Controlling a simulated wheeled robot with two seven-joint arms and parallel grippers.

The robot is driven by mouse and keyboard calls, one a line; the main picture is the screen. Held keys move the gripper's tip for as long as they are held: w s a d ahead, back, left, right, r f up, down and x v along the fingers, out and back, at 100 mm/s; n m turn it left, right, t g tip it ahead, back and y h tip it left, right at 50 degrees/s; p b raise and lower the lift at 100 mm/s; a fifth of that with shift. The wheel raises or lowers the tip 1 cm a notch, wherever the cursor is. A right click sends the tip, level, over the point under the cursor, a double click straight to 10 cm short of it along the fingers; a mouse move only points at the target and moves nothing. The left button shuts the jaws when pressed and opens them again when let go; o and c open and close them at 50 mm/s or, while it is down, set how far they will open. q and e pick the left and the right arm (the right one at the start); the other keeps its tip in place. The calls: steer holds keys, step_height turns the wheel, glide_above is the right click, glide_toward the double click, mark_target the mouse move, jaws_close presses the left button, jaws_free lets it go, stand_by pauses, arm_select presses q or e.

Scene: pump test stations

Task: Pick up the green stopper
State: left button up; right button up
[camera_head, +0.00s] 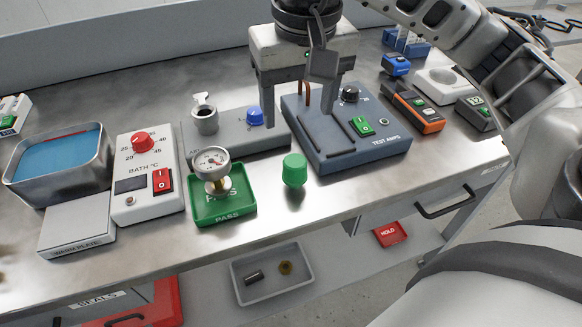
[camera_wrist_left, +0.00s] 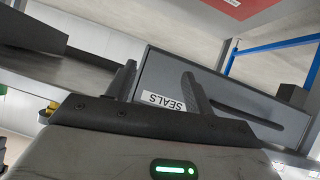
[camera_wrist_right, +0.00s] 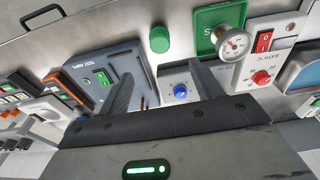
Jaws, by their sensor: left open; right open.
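The green stopper (camera_head: 294,170) stands on the metal bench near its front edge, between the green PASS tray and the TEST AMPS box. It also shows in the right wrist view (camera_wrist_right: 159,40), beyond the fingertips. My right gripper (camera_head: 308,122) is open and empty, above and behind the stopper, over the left part of the TEST AMPS box. My left gripper (camera_wrist_left: 158,82) is open and empty, in front of a grey drawer labelled SEALS (camera_wrist_left: 165,102); it is not visible in the head view.
The green PASS tray (camera_head: 225,218) with a pressure gauge (camera_head: 212,165) stands left of the stopper. The TEST AMPS box (camera_head: 345,140) is to its right. The bath control box (camera_head: 150,175) and metal water bath (camera_head: 58,172) are farther left. A grey bin (camera_head: 272,275) sits on the lower shelf.

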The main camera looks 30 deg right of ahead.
mark_target(295, 161)
steer(key=f, duration=0.4)
steer(key=w+f, duration=0.1)
steer(key=f, duration=0.4)
steer(key=f+b, duration=0.1)
steer(key=f, duration=0.4)
steer(key=shift+w+d+f, duration=0.2)
steer(key=shift+w+f, duration=0.05)
steer(key=shift+w, duration=0.05)
steer(key=c, duration=1)
